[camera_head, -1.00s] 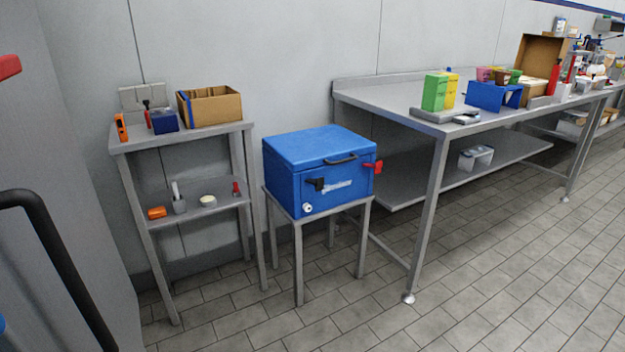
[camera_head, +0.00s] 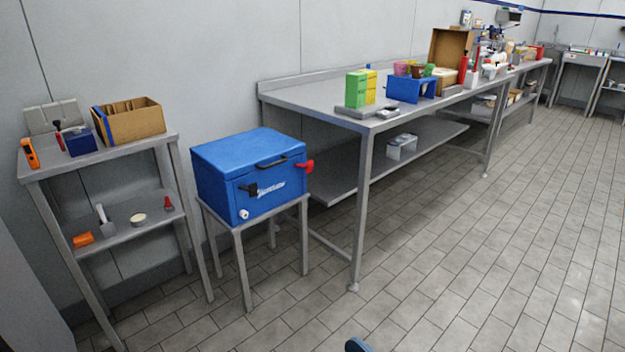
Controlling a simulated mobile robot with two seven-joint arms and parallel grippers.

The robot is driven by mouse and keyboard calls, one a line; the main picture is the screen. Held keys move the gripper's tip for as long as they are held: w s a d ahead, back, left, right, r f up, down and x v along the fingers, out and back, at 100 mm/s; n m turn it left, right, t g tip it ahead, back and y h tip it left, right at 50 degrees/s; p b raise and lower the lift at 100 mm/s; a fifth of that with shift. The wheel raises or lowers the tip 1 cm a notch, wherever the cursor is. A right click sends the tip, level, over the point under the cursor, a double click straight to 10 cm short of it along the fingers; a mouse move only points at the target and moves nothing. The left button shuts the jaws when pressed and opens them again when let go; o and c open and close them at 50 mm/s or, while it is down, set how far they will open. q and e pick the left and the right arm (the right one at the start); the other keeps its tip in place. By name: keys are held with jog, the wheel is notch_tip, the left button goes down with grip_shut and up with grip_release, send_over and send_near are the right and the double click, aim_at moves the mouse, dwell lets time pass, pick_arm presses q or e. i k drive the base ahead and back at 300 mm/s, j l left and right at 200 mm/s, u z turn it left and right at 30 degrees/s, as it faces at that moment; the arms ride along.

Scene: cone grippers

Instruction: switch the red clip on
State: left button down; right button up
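The red clip (camera_head: 304,167) is on the right front edge of a blue cooler box (camera_head: 228,193). A black clip (camera_head: 249,189) sits on the box's front face, to the left of the red one. The lid is down, with a black handle (camera_head: 277,161) along its front. The box stands on a small grey metal stand (camera_head: 238,238). Whether the red clip is on or off is too small to tell.
A grey shelf (camera_head: 150,148) with a cardboard box (camera_head: 134,122) and tools stands left of the cooler. A long metal workbench (camera_head: 315,96) with boxes and containers runs back to the right. The tiled floor (camera_head: 470,240) in front and right is clear. A small dark blue object (camera_head: 357,345) shows at the bottom edge.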

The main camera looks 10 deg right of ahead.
aim_at(309, 166)
jog(key=i+l, duration=0.2)
jog(key=l, duration=0.2)
jog(key=i+l, duration=0.2)
jog(key=l, duration=0.25)
jog(key=i+l, duration=0.2)
jog(key=l, duration=0.2)
jog(key=i+l, duration=0.15)
jog(key=l, duration=0.3)
jog(key=i+l, duration=0.2)
jog(key=l, duration=0.2)
jog(key=i+l, duration=0.2)
jog(key=l, duration=0.25)
jog(key=i+l, duration=0.2)
jog(key=l, duration=0.2)
jog(key=i+l, duration=0.2)
jog(key=l, duration=0.25)
jog(key=i+j, duration=0.4)
jog(key=z, duration=0.05)
